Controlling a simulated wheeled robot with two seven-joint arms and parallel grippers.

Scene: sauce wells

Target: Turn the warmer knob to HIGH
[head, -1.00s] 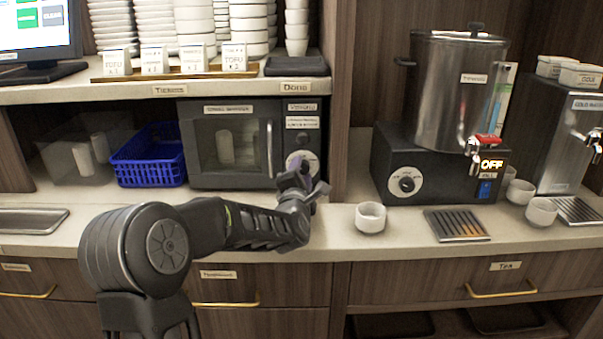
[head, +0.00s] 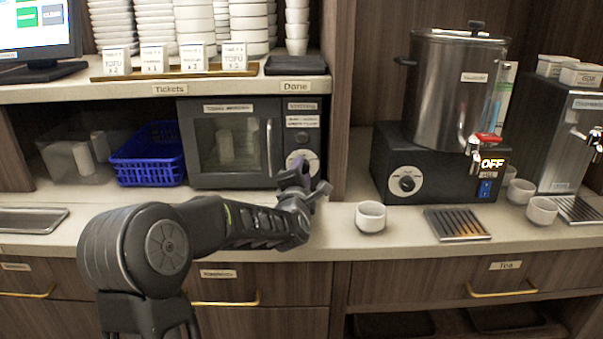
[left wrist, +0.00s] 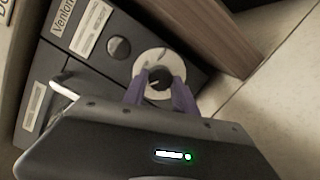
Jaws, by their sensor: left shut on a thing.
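The warmer (head: 224,146) is a dark box with a glass door, a handle and a control panel at its right, under the shelf. Its lower dial (left wrist: 150,68) is white with a black knob (left wrist: 159,79) in the middle. The marks on the dial are too small to read. My left gripper (left wrist: 160,80) has its two purple fingers on either side of the knob, shut on it. In the head view the left gripper (head: 303,180) covers part of the dial. My right gripper is not in view.
A steel urn (head: 452,95) on a black base with its own dial (head: 405,183) and an OFF display stands to the right. A white cup (head: 370,217) is on the counter. A wooden divider (head: 343,100) rises close beside the warmer. A blue basket (head: 150,157) sits to its left.

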